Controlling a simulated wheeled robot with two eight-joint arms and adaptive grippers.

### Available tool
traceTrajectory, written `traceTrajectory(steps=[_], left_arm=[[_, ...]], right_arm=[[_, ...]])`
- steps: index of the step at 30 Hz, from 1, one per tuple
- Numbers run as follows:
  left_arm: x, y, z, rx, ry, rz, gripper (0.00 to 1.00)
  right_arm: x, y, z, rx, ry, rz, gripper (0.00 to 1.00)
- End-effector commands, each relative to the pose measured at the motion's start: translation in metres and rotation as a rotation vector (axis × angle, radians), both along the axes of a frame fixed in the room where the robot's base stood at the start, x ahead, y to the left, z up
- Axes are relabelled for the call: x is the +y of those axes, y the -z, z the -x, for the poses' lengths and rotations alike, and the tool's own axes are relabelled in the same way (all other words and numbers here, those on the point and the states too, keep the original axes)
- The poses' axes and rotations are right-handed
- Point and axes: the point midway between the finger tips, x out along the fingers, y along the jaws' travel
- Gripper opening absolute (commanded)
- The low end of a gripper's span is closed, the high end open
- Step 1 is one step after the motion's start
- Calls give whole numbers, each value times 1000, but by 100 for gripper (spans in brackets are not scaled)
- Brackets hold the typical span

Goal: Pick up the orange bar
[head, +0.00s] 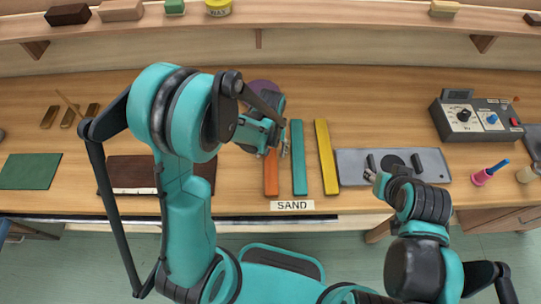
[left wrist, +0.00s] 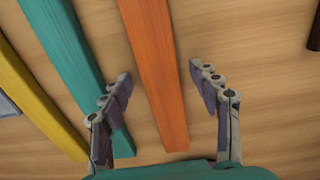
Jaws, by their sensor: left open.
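The orange bar (head: 271,178) lies on the wooden bench, left of a teal bar (head: 299,165) and a yellow bar (head: 326,160). My left gripper (head: 280,146) is above it and hides its far part in the head view. In the left wrist view the orange bar (left wrist: 158,85) runs between the two spread fingers of my left gripper (left wrist: 160,78), one on each side. The gripper is open and empty. The teal bar (left wrist: 62,62) is close beside one finger. My right gripper (head: 378,182) is by the grey plate; its opening is unclear.
A "SAND" label (head: 292,205) is at the bench's front edge, near the bars. A grey plate (head: 435,172) lies right of the yellow bar, with a control box (head: 475,120) beyond it. A dark brown board (head: 130,173) and green sheet (head: 30,171) lie left.

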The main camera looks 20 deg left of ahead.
Motion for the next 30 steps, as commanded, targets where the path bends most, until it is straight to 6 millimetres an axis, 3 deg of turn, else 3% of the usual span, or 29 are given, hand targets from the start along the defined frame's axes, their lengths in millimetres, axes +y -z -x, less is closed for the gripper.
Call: traceTrajectory(steps=[5,8,12,23,30], left_arm=[[0,0,0,0,0,0,62],[0,-1,0,0,0,0,41],[0,-1,0,0,0,0,4],[0,-4,0,0,0,0,3],[0,-32,1,0,0,0,3]], right_arm=[[0,-1,0,0,0,0,40],[0,-1,0,0,0,0,40],[0,-1,0,0,0,0,40],[0,-2,0,0,0,0,40],[0,-12,0,0,0,0,40]])
